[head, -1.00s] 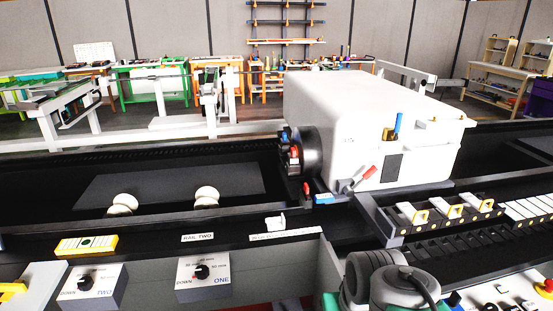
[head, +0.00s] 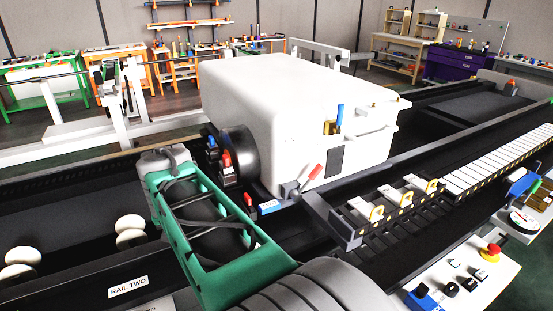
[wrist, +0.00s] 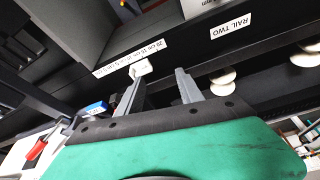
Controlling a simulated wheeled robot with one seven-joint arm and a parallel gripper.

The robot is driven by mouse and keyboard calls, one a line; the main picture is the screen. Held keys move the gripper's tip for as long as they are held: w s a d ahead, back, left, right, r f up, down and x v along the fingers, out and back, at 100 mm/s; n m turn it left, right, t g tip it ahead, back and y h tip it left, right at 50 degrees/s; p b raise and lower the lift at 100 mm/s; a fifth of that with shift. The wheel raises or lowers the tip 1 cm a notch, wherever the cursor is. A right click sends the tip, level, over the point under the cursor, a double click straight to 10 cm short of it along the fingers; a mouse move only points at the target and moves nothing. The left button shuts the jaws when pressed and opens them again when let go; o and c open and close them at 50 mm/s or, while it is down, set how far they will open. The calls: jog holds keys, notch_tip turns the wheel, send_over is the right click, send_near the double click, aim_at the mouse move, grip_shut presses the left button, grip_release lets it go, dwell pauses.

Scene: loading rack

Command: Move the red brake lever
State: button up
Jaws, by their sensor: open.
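The red-handled lever (head: 314,171) sits low on the near face of the white machine housing (head: 285,105), its grey arm slanting down to a pivot. In the wrist view a red handle (wrist: 37,151) shows at the lower left, beside a blue-and-white tag (wrist: 95,108). My gripper (wrist: 160,73) is open and empty, its grey fingers pointing over the dark rail. The red handle is left of the fingers and apart from them. In the head view my green arm crosses in front of the rail, and the gripper cannot be made out.
A small white block (wrist: 140,68) is close to the left finger on the scale strip. Smaller red handles (head: 226,159) stand by the housing's black ring. A row of white blocks (head: 490,160) and a panel with a red button (head: 491,251) lie at right. White knobs (head: 130,230) stand left.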

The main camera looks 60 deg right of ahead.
jog(key=d+r+m+h, duration=0.1)
jog(key=d+r+m, duration=0.15)
jog(key=d, duration=0.45)
jog(key=d+r+m, duration=0.2)
jog(key=d+m, duration=0.1)
jog(key=d, duration=0.4)
notch_tip(320, 180, up, 3)
jog(key=m+g+h+p, duration=0.1)
jog(key=m+g+p, duration=0.15)
jog(key=m, duration=0.65)
send_over(316, 169)
jog(key=a, duration=0.3)
jog(key=shift+g+h, duration=0.25)
jog(key=shift+h, duration=0.05)
jog(key=x, duration=0.7)
jog(key=shift+d+f, duration=0.2)
jog(key=shift+d, duration=0.1)
jog(key=shift+d+f, duration=0.1)
jog(key=shift+f, duration=0.2)
jog(key=shift+c, duration=0.3)
grip_shut()
